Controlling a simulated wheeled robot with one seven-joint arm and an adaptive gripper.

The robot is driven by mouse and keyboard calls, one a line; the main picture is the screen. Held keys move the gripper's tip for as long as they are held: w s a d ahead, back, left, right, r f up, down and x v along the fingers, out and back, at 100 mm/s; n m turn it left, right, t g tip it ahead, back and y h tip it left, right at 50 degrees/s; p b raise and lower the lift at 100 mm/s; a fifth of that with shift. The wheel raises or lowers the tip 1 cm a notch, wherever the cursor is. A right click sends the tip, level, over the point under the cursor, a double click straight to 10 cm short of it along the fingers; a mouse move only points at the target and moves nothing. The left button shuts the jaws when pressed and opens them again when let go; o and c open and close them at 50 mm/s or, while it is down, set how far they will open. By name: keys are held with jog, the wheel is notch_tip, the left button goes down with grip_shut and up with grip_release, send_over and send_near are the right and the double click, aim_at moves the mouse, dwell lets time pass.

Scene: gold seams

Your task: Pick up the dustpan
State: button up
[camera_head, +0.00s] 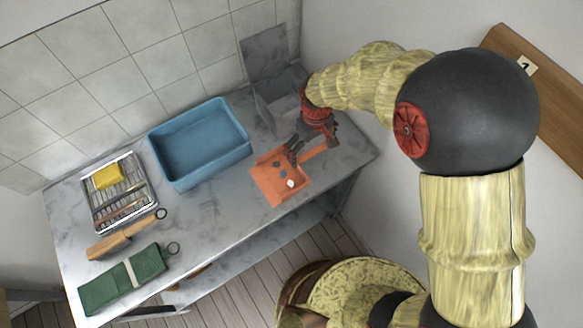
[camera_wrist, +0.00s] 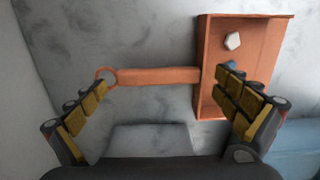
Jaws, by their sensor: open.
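The orange dustpan (camera_head: 270,185) lies on the grey marbled counter, its pan toward the front edge and its handle (camera_head: 318,154) pointing right and back. A white bit and dark blue bits lie in the pan. My gripper (camera_head: 296,148) is just above the dustpan. In the wrist view my gripper (camera_wrist: 168,108) is open, with one finger near the handle's looped end and the other overlapping the pan (camera_wrist: 208,62). The handle (camera_wrist: 155,77) runs across between and just ahead of the fingertips. Nothing is held. Whether a finger touches the pan, I cannot tell.
A blue tub (camera_head: 200,145) stands left of the dustpan. A grey open box (camera_head: 278,95) stands behind my gripper by the wall. A wire tray with a yellow sponge (camera_head: 108,177), a wooden brush (camera_head: 122,238) and a green roll (camera_head: 120,280) lie at the left.

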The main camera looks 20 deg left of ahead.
jog(key=shift+f, duration=0.45)
jog(key=shift+c, duration=0.9)
jog(key=c, duration=0.7)
jog(key=shift+c, duration=0.5)
